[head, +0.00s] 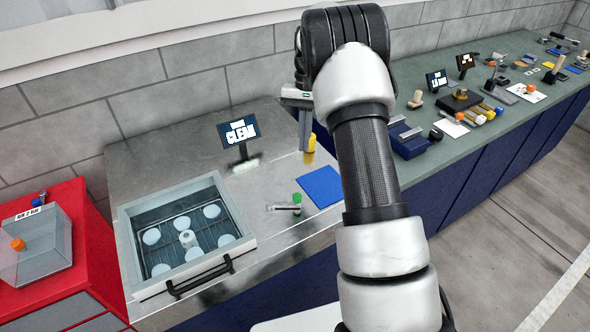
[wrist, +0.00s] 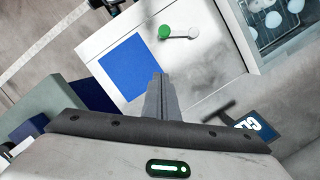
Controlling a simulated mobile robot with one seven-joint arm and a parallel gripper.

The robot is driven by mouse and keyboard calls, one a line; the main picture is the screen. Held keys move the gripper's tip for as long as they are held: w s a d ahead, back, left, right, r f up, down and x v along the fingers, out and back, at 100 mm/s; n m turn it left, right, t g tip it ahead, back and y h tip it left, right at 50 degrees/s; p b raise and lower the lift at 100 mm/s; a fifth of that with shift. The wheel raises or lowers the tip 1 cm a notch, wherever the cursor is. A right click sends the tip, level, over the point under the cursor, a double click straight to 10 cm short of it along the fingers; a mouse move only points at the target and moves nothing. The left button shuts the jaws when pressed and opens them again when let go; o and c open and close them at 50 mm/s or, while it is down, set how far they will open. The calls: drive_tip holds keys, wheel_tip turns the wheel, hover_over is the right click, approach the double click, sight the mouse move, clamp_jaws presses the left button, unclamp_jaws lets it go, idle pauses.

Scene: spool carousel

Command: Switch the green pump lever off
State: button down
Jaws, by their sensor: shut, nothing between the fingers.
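The pump lever has a green knob (head: 297,198) and a short pale arm, and sits on the metal counter between the basin and a blue square. In the wrist view the green knob (wrist: 164,31) is at the top centre, with the arm (wrist: 180,37) reaching right to a round white end. My gripper (head: 305,149) is above the counter, behind the lever in the head view, with its fingers pointing down. In the wrist view my gripper's fingertips (wrist: 158,76) are together, empty and apart from the lever.
A glass-lidded basin (head: 127,222) with a black handle (head: 200,278) holds several white discs, left of the lever. A blue square (head: 321,187) lies to its right. A small screen (head: 239,131) and a yellow object (head: 311,143) stand behind. A cluttered green bench (head: 425,148) extends right.

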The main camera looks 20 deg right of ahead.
drive_tip(key=shift+s, duration=0.15)
drive_tip(key=p+x, duration=0.1)
drive_tip(key=x, duration=0.9)
drive_tip(key=shift+s+a, duration=0.15)
drive_tip(key=s, duration=0.1)
drive_tip(key=s+a, duration=0.1)
drive_tip(key=s, duration=0.1)
drive_tip(key=shift+a+r, duration=0.15)
drive_tip(key=shift+s+a+p, duration=0.1)
drive_tip(key=shift+p, duration=0.2)
